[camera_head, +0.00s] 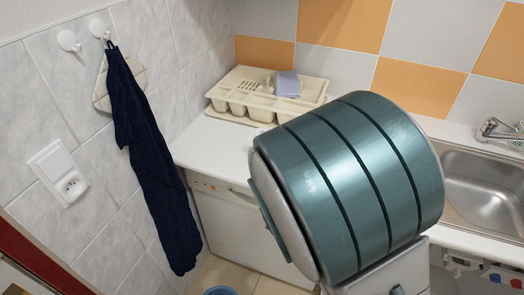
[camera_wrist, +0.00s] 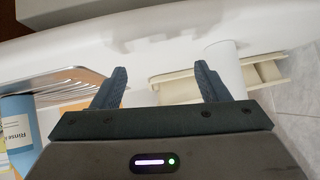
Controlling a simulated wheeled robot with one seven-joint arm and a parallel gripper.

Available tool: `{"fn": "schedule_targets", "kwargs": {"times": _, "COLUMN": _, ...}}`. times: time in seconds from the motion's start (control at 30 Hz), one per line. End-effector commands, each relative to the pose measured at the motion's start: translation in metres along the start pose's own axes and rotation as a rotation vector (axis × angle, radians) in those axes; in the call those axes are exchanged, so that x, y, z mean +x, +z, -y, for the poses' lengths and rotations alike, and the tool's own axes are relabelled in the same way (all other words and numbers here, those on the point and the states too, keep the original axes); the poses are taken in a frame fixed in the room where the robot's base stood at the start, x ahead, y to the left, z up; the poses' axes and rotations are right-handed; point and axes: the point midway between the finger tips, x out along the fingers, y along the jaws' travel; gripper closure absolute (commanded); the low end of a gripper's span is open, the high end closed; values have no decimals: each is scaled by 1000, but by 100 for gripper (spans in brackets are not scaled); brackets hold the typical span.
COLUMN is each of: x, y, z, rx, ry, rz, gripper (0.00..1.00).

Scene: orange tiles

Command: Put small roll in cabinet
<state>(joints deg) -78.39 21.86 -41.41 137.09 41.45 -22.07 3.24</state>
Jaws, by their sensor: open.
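My gripper (camera_wrist: 162,72) is open in the wrist view, with its two dark fingers spread and nothing between them. A plain white cylinder (camera_wrist: 227,66), which looks like the small roll, stands behind the right finger, beside a cream rack. The finger hides part of it, and I cannot tell whether they touch. In the head view my large teal arm link covers the middle and hides my gripper; the roll is not clearly seen there. No open cabinet can be made out in either view.
A cream dish rack (camera_head: 262,95) with a lilac item (camera_head: 287,84) stands on the white counter (camera_head: 212,143). A metal sink (camera_head: 488,190) is at the right. A dark towel (camera_head: 150,150) hangs on the left wall. A blue labelled container (camera_wrist: 17,122) is left of my gripper.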

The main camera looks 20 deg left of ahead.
Motion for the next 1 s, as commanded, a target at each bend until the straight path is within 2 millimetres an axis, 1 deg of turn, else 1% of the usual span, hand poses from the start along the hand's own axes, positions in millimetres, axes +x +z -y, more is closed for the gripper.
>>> {"fn": "schedule_targets", "kwargs": {"times": 0.03, "x": 2, "y": 4, "z": 11, "rx": -32, "ry": 4, "rz": -57, "gripper": 32}}
{"fn": "schedule_targets", "kwargs": {"times": 0.17, "x": -3, "y": 0, "z": 36, "rx": -87, "ry": 7, "rz": -240, "gripper": 32}}
{"fn": "schedule_targets", "kwargs": {"times": 0.3, "x": -20, "y": -9, "z": 65, "rx": -136, "ry": -12, "rz": -436, "gripper": 32}}
{"fn": "schedule_targets", "kwargs": {"times": 0.4, "x": -36, "y": -14, "z": 82, "rx": -158, "ry": -32, "rz": -548, "gripper": 32}}
{"fn": "schedule_targets", "kwargs": {"times": 0.5, "x": -48, "y": -17, "z": 93, "rx": -171, "ry": -48, "rz": -625, "gripper": 32}}
{"fn": "schedule_targets", "kwargs": {"times": 0.6, "x": -54, "y": -21, "z": 98, "rx": -175, "ry": -57, "rz": -665, "gripper": 32}}
{"fn": "schedule_targets", "kwargs": {"times": 0.67, "x": -53, "y": -24, "z": 100, "rx": -175, "ry": -58, "rz": -676, "gripper": 32}}
{"fn": "schedule_targets", "kwargs": {"times": 0.77, "x": -43, "y": -33, "z": 101, "rx": -174, "ry": -57, "rz": -679, "gripper": 32}}
{"fn": "schedule_targets", "kwargs": {"times": 1.0, "x": -7, "y": -60, "z": 105, "rx": -175, "ry": -56, "rz": -677, "gripper": 32}}
